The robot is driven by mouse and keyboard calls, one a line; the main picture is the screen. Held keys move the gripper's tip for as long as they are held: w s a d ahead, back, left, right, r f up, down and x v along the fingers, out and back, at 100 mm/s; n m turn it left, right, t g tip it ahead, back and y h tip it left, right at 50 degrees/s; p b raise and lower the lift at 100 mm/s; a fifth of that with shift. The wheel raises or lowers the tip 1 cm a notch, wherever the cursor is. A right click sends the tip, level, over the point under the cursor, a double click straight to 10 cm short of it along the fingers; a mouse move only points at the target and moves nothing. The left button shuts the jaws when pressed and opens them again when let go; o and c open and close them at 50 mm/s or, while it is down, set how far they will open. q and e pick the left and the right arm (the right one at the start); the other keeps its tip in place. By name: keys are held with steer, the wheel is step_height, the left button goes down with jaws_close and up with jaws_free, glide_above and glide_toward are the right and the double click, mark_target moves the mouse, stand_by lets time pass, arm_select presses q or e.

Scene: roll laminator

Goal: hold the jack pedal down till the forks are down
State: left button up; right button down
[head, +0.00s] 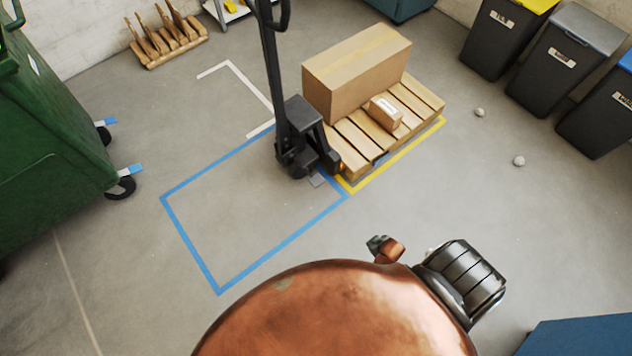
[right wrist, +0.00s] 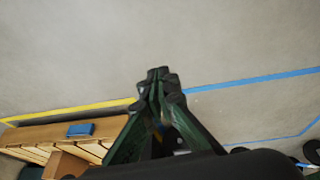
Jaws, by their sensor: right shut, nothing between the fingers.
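The black pallet jack (head: 301,138) stands at the near left end of a wooden pallet (head: 352,160), its handle upright. A small grey plate (head: 317,181) low at the jack's base looks like the pedal; I cannot tell how far down it is. The forks are hidden under the pallet, so their height does not show. My right gripper (head: 378,245) is small in the head view, nearer to me than the pallet. In the right wrist view its fingers (right wrist: 158,78) are shut and empty, over bare floor beside the pallet (right wrist: 70,133). My left gripper is not in view.
A large carton (head: 350,80) and a small box (head: 386,112) sit on the pallet. Blue tape (head: 190,243) outlines clear floor at the left. A green wheeled bin (head: 50,140) stands far left, grey bins (head: 545,65) at right. Two small pale balls (head: 519,161) lie on the floor.

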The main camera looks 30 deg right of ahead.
arm_select(q)
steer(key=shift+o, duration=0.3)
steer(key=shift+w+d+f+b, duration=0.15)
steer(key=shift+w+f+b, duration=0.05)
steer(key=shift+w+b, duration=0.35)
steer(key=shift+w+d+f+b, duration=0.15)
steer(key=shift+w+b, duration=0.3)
steer(key=shift+b, duration=0.15)
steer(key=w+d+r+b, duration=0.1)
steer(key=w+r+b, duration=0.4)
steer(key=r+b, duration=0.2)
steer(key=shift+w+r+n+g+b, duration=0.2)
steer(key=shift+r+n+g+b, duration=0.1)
steer(key=shift+b, duration=0.15)
arm_select(e)
steer(key=w+r+t+y, duration=0.1)
steer(key=w+r, duration=0.4)
steer(key=w, duration=1.1)
steer(key=w+r+t, duration=0.3)
steer(key=w+r, duration=0.1)
steer(key=w, duration=1.3)
steer(key=shift+w+r+t+y, duration=0.2)
steer(key=shift+r+t+y, duration=0.1)
steer(key=shift+r+y, duration=0.1)
steer(key=shift+d+f, duration=0.1)
